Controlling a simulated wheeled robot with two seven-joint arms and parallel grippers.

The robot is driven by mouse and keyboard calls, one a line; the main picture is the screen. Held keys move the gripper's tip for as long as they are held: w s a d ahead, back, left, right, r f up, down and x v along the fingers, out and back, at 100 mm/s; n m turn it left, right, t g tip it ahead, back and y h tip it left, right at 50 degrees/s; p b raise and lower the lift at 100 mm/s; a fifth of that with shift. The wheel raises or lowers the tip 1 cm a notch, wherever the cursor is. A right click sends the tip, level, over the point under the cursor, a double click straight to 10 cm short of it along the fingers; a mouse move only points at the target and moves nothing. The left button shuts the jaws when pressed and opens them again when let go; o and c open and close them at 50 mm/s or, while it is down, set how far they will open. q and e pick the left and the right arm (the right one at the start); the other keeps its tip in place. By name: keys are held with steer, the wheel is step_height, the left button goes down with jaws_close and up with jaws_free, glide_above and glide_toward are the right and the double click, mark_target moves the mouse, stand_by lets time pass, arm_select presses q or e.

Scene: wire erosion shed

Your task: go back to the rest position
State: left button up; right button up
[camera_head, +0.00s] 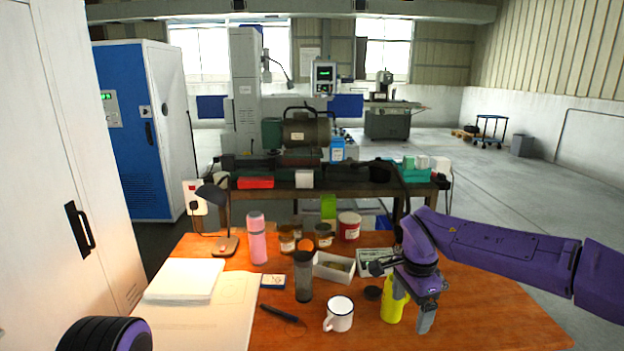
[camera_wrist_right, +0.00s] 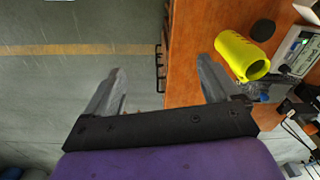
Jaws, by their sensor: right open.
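My right gripper (camera_head: 424,318) is above the right part of the wooden table (camera_head: 490,310), pointing down, just right of a yellow bottle (camera_head: 391,305). In the right wrist view the gripper (camera_wrist_right: 161,72) has its two grey fingers wide apart with nothing between them. That view looks past the table edge to the floor, and the yellow bottle (camera_wrist_right: 242,56) lies outside the fingers on the right. Only a dark and purple piece of my left arm shows at the lower left of the head view; its gripper is out of view.
A white mug (camera_head: 339,314), a dark tumbler (camera_head: 303,280), a pink bottle (camera_head: 257,240), a white box (camera_head: 334,267) and several jars stand on the table. A lamp (camera_head: 222,222) and papers (camera_head: 185,280) are at left. The table's right end is clear.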

steer(key=s+d+f+t+h+b, duration=0.1)
steer(key=s+f+t+h, duration=0.15)
steer(key=f, duration=0.55)
steer(key=s+d+f+t+h+b, duration=0.1)
steer(key=s+f+t+b, duration=0.15)
steer(key=f, duration=0.65)
steer(key=s+d+f+t+h+b, duration=0.15)
steer(key=s+f, duration=0.25)
steer(key=f, duration=0.4)
steer(key=s+d+f+n+g+b, duration=0.1)
steer(key=s+f+n, duration=0.1)
steer(key=s+f, duration=0.3)
steer(key=s+d+f+n+g+y+b, duration=0.1)
steer(key=s+f, duration=0.5)
steer(key=s, duration=0.7)
steer(key=s+d+f+n+g+y+b, duration=0.1)
steer(key=s+d+f+n+g+b, duration=0.1)
steer(key=s+f+n, duration=0.3)
steer(key=s+d+b, duration=0.1)
steer(key=s, duration=0.3)
steer(key=shift+s+d+f, duration=0.15)
steer(key=shift+s+d, duration=0.1)
steer(key=shift+s, duration=0.05)
